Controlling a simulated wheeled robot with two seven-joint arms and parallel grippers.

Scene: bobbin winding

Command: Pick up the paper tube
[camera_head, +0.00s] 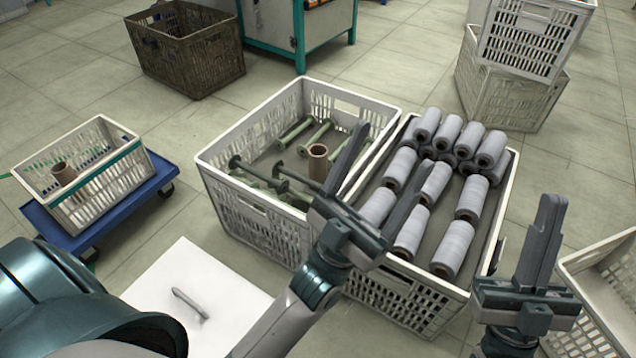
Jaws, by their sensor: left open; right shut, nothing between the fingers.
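A brown paper tube (318,162) stands upright among green bobbins in the middle white crate (213,180). A second brown tube (63,173) stands tilted in the small white crate (139,172) at the left. My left gripper (391,154) is open and empty; its fingers show over the neighbouring edges of the middle crate and the yarn crate. Its left finger appears just right of the tube in the middle crate, apart from it. My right gripper (548,205) is shut and empty, to the right of the yarn crate.
Several green bobbins (318,134) lie around the tube. The yarn crate (492,241) holds several grey yarn spools (453,249). The small crate rides on a blue dolly (82,238). A white board (205,275) with a grey piece lies in front. Crates stand behind.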

